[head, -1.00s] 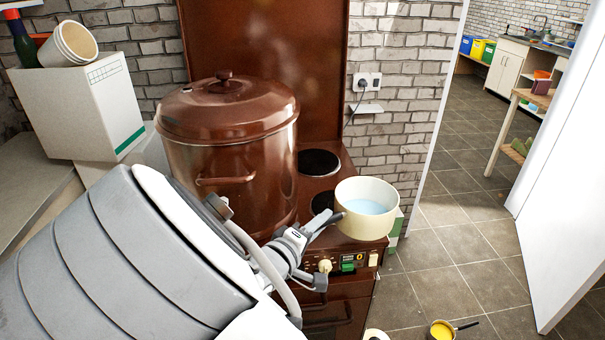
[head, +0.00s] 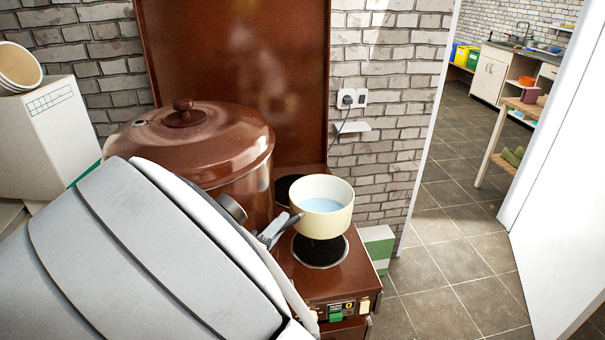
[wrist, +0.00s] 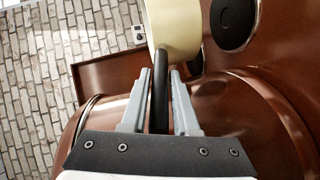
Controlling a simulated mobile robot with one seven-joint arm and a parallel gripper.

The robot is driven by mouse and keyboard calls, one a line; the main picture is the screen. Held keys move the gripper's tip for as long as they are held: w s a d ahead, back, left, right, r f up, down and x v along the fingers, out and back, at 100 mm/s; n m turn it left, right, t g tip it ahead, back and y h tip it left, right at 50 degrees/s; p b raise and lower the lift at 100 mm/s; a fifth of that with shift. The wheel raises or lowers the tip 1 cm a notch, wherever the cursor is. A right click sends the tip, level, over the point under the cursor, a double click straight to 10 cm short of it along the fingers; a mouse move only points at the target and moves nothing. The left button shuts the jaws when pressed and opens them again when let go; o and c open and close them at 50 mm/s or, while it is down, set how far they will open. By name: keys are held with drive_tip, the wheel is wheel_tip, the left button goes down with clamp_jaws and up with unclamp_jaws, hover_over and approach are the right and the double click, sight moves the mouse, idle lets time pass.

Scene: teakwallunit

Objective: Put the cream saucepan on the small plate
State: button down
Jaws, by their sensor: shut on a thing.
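The cream saucepan (head: 338,212), with pale blue contents, is upright in the head view. My gripper (head: 279,228) is shut on its dark handle, which shows between the two fingers in the wrist view (wrist: 159,95). The pan appears held above the brown stove, between and partly over two round hot plates. The front hot plate (head: 320,256) has a pale ring and a dark middle; the rear hot plate (head: 285,188) is partly hidden by the pan. I cannot tell for certain which is the small plate. The wrist view shows one dark hot plate (wrist: 235,20) beside the pan.
A big lidded brown pot (head: 195,150) stands on the stove close left of my gripper. A brown back panel (head: 240,80) and brick wall are behind. A green and white box (head: 377,248) stands right of the stove. Open tiled floor lies further right.

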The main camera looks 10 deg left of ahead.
drive_tip(key=shift+w+r, duration=0.1)
drive_tip(key=shift+w, duration=0.2)
drive_tip(key=shift+b, duration=0.5)
drive_tip(key=shift+f+b, duration=0.45)
wheel_tip(320, 180, down, 7)
drive_tip(key=b, duration=0.8)
drive_tip(key=shift+f+b, duration=0.65)
drive_tip(key=shift+b, duration=0.3)
drive_tip(key=c, duration=0.6)
unclamp_jaws()
drive_tip(key=shift+s, duration=0.1)
drive_tip(key=shift+f, duration=0.15)
drive_tip(key=shift+s, duration=0.1)
